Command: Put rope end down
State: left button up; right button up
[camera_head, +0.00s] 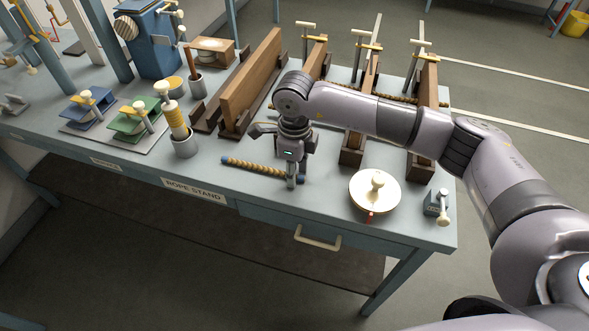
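A tan twisted rope piece (256,167) with blue ends lies along the front of the blue-grey bench (235,190), below the wooden boards. My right gripper (292,181) points down at its right end, with one finger in front of the rope. The blue rope end (301,181) shows just right of that finger. The other finger is hidden, so I cannot tell whether the grip is closed on the rope or whether this end touches the bench. My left gripper is not in view.
A round cream disc with a knob (375,190) and a small metal block (437,204) stand right of the gripper. Wooden boards (252,85) stand behind, some with clamps. A grey cup (185,144) stands left. The "ROPE STAND" label (194,190) marks the front edge.

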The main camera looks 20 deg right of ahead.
jog(key=shift+r, duration=0.1)
jog(key=shift+r, duration=0.2)
notch_tip(320, 180, up, 12)
jog(key=b, duration=0.3)
jog(key=shift+f, duration=0.15)
jog(key=shift+s+f, duration=0.1)
